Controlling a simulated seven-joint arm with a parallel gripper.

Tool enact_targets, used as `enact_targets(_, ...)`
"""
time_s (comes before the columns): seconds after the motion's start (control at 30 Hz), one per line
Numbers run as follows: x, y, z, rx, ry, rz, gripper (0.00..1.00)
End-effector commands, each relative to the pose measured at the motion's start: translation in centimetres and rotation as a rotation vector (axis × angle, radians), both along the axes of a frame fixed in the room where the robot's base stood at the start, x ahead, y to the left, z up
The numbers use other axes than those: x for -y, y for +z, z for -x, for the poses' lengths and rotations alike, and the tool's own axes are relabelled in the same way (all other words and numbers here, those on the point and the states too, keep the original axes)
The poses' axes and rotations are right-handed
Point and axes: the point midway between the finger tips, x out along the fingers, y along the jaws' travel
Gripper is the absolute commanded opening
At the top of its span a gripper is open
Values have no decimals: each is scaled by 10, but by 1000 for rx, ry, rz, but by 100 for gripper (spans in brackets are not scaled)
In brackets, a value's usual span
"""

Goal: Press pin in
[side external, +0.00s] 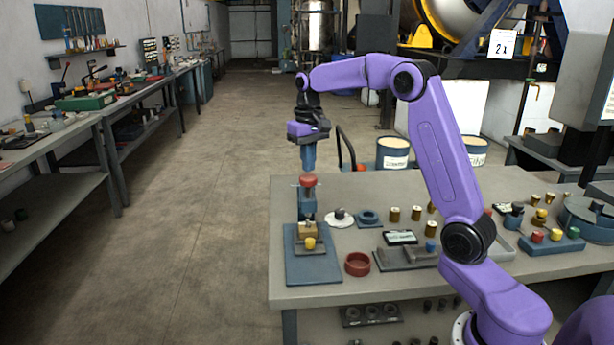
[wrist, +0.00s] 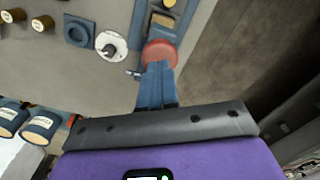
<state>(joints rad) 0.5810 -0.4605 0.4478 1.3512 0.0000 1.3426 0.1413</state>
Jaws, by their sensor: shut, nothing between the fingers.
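A small press stands on a blue base plate (side external: 313,268) at the left end of the grey table. It has a red round cap (side external: 308,181) on top, a blue-grey body (side external: 307,204) and a tan block with a yellow knob (side external: 310,243) low at the front. My gripper (side external: 308,168) points straight down over the red cap, its blue fingers shut and empty. In the wrist view the fingertips (wrist: 157,66) overlap the near side of the red cap (wrist: 160,52); whether they touch it is unclear. I cannot make out the pin itself.
A white disc with a dark knob (side external: 339,217), a blue ring (side external: 369,217) and a red ring cup (side external: 357,264) lie right of the press. Several brass cylinders (side external: 394,214) and a grey fixture (side external: 405,257) are further right. The table's left edge is close to the press.

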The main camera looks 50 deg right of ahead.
Motion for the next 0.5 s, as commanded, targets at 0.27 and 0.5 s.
enact_targets(0.27,0,0,0,0,0,0,0)
enact_targets(0.5,0,-4,0,-1,0,0,0)
